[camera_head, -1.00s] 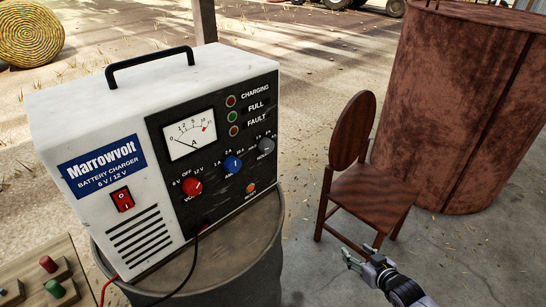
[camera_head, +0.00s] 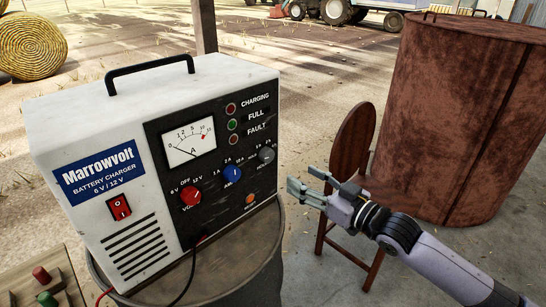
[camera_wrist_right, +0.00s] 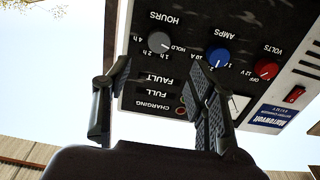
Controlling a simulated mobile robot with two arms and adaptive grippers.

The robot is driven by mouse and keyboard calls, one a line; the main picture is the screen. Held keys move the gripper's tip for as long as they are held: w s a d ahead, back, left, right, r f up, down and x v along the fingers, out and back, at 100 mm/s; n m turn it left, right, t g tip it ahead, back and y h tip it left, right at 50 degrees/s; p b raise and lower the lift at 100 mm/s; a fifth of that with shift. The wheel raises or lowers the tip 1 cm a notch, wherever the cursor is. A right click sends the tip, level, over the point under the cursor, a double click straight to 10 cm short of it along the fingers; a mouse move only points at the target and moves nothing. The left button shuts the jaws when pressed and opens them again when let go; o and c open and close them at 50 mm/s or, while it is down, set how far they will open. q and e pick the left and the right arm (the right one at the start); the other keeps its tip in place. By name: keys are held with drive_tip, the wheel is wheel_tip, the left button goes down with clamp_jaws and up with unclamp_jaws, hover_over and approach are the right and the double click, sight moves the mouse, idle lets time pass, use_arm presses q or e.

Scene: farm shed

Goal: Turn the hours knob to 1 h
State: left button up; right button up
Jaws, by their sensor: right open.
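The white battery charger (camera_head: 100,115) has a black front panel with a grey hours knob (camera_head: 267,155) at its right edge. In the right wrist view the panel is upside down and the hours knob (camera_wrist_right: 159,41) shows between the finger lines. Its white mark appears to point toward HOLD, beside the 1 h label. My right gripper (camera_head: 304,181) is open and empty, to the right of the panel and a little below the knob in the head view, apart from it. In the wrist view its open fingers (camera_wrist_right: 160,70) frame the lower side of the knob. My left gripper is out of view.
The blue amps knob (camera_head: 232,173) and red volts knob (camera_head: 190,196) sit left of the hours knob. The charger stands on a drum (camera_head: 250,262). A wooden chair (camera_head: 353,140) and a rusty tank (camera_head: 450,110) stand to the right. A button board (camera_head: 35,265) is at lower left.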

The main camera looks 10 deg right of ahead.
sight(269, 158)
drive_tip(key=p+x, duration=0.1)
drive_tip(key=x, duration=1)
drive_tip(key=shift+w+a+p, duration=0.1)
drive_tip(key=shift+w+p, duration=0.1)
drive_tip(key=shift+p, duration=0.2)
drive_tip(key=shift+c, duration=0.2)
drive_tip(key=c, duration=1.1)
drive_tip(key=shift+m, duration=0.4)
drive_tip(key=m, duration=0.8)
drive_tip(key=shift+m+p, duration=0.3)
drive_tip(key=shift+m, duration=0.1)
